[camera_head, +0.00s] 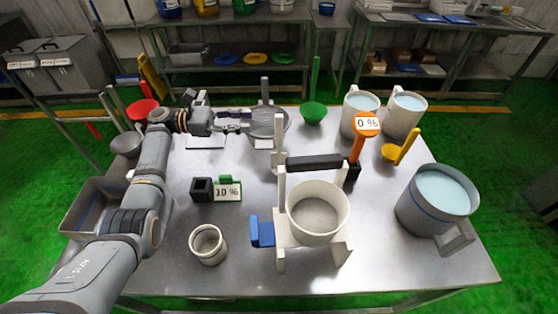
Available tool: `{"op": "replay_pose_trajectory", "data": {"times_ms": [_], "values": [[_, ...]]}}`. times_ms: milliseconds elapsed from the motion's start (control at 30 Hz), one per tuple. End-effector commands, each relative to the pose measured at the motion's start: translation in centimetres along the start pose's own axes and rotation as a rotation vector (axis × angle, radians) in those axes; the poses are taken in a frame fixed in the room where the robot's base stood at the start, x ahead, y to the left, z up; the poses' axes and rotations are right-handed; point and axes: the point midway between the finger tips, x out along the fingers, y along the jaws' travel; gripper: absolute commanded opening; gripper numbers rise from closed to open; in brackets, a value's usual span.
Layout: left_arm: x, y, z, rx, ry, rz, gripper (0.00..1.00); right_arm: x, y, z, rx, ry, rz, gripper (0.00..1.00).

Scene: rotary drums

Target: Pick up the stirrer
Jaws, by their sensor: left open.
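I cannot tell for certain which thing is the stirrer. My left gripper (249,121) is open and level over the back left of the table, beside a round grey pan (272,124) with upright grey posts. I cannot tell if it touches the pan. My right gripper is not in view.
Red (143,108), green (313,112) and yellow (391,152) scoops stand around the steel table (380,255). White jugs (404,115) and a large grey pot (437,198) are at right. A black block with a "10 %" label (228,191) and a small cup (208,245) are at front left.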

Motion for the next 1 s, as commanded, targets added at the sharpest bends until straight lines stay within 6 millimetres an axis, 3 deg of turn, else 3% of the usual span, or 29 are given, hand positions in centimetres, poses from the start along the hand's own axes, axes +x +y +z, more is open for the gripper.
{"op": "replay_pose_trajectory", "data": {"times_ms": [33,167,333,567,867,1000], "values": [[0.0,0.0,-1.5,0.0,0.0,0.0,0.43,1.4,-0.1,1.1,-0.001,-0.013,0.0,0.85],[0.0,0.0,-3.3,0.0,0.0,0.0,0.43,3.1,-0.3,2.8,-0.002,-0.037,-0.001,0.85],[0.0,0.0,-4.6,0.0,0.0,0.0,0.43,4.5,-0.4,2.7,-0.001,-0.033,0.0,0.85],[0.2,0.0,-4.5,0.0,0.0,0.0,0.43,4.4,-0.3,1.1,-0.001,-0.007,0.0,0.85],[4.7,0.1,-4.3,0.0,-0.002,-0.001,0.43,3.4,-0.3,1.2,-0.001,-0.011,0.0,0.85],[5.3,0.1,-4.5,0.0,0.001,0.0,0.43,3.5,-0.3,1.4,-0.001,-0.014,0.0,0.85]]}}
